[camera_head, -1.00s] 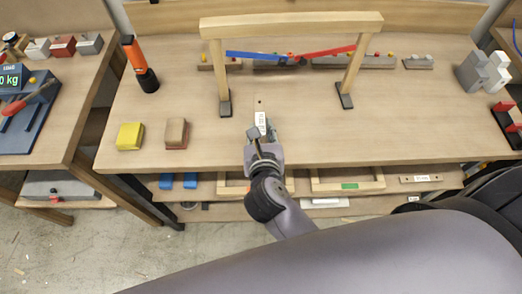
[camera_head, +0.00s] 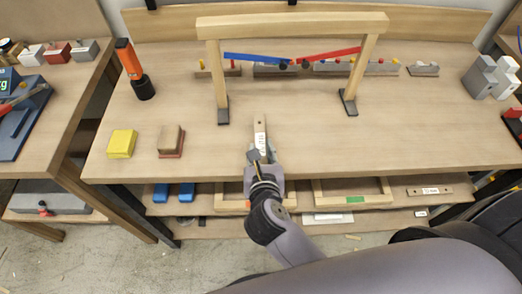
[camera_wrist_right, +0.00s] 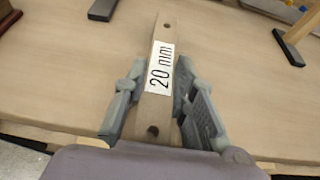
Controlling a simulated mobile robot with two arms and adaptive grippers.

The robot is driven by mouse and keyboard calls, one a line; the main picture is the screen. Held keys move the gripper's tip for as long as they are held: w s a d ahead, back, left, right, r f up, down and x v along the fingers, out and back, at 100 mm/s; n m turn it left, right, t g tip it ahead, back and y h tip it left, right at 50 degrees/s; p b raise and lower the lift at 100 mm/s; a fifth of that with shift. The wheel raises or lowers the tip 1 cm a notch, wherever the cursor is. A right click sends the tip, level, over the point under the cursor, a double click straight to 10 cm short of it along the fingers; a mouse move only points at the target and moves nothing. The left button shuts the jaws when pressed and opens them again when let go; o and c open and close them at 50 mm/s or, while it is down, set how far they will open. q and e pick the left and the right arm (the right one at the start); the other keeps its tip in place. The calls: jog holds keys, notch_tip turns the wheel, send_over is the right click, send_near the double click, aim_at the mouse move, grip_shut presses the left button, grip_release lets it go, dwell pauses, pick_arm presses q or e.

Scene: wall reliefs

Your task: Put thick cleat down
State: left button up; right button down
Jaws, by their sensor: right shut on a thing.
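The thick cleat (camera_head: 260,130) is a short wooden bar with a hole near each end and a white label reading "20 mm". In the right wrist view the cleat (camera_wrist_right: 165,45) lies lengthwise between the fingers, its far end pointing away. My right gripper (camera_head: 262,157) is shut on the cleat's near end, over the front part of the workbench (camera_head: 400,140). In the right wrist view the right gripper (camera_wrist_right: 163,105) has a finger on each side of the bar. I cannot tell whether the cleat touches the bench top. My left gripper is not in view.
A wooden frame (camera_head: 290,25) with blue and red arms stands behind the cleat. A yellow block (camera_head: 122,143) and a brown sanding block (camera_head: 171,140) sit to the left, near an orange-and-black tool (camera_head: 135,68). The bench between the frame and its front edge is mostly clear.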

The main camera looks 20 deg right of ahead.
jog(key=shift+s+f, duration=0.1)
jog(key=shift+f, duration=0.45)
jog(key=c, duration=1.8)
grip_release()
jog(key=shift+f, duration=0.1)
jog(key=o, duration=0.5)
jog(key=shift+f, duration=0.2)
jog(key=shift+r, duration=0.5)
jog(key=v, duration=0.4)
jog(key=p+v, duration=0.1)
jog(key=v, duration=0.3)
jog(key=p+v, duration=0.1)
jog(key=v, duration=0.3)
jog(key=shift+r, duration=0.4)
